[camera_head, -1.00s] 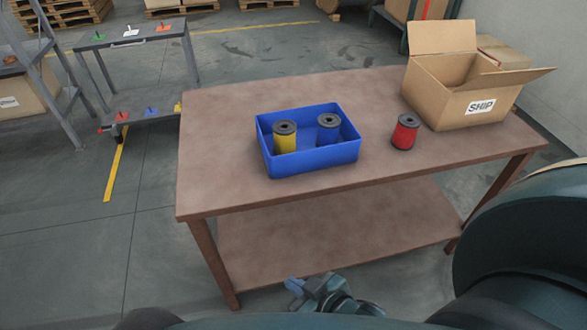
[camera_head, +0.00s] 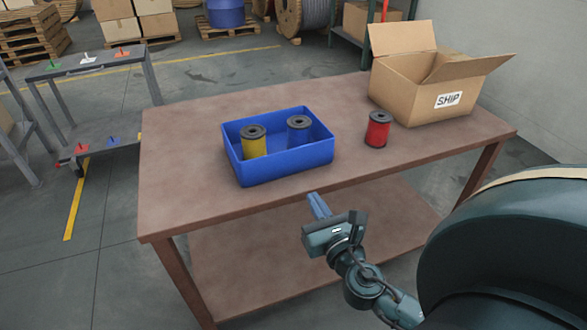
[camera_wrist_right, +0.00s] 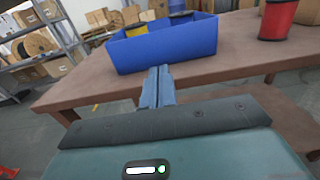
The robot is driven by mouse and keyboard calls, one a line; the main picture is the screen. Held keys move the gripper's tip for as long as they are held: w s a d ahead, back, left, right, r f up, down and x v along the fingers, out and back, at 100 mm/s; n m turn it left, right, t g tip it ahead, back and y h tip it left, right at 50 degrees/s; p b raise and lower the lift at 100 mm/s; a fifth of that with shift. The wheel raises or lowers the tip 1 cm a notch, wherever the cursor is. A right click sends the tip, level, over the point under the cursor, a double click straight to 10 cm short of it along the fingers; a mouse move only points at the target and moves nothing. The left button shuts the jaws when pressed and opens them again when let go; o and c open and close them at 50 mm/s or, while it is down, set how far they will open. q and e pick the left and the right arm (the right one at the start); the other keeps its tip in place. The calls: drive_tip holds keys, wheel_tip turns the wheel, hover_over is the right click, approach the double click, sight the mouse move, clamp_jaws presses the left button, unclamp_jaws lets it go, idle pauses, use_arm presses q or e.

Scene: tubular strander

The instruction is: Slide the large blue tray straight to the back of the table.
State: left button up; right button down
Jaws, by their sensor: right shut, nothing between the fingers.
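The large blue tray (camera_head: 287,164) sits near the middle of the brown table (camera_head: 185,205), toward its front edge. It holds a yellow spool (camera_head: 253,143) and a blue spool (camera_head: 298,134), both upright. My right gripper (camera_head: 317,203) is shut and empty, in front of the table's front edge, with its fingers pointing toward the tray's front wall. In the right wrist view the shut fingertips (camera_wrist_right: 160,72) show just below the tray (camera_wrist_right: 165,48), apparently with a gap. My left gripper is not in view.
A red spool (camera_head: 377,129) stands on the table right of the tray. An open SHIP carton (camera_head: 425,100) stands at the back right. The table is clear behind and left of the tray. A grey cart (camera_head: 90,75) stands beyond the table's left side.

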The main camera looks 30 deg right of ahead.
sight(289, 157)
drive_tip(key=p+x, duration=0.1)
drive_tip(key=x, duration=1.2)
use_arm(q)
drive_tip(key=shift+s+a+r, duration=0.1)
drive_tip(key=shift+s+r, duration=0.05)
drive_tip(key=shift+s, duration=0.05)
use_arm(e)
drive_tip(key=shift+w, duration=0.2)
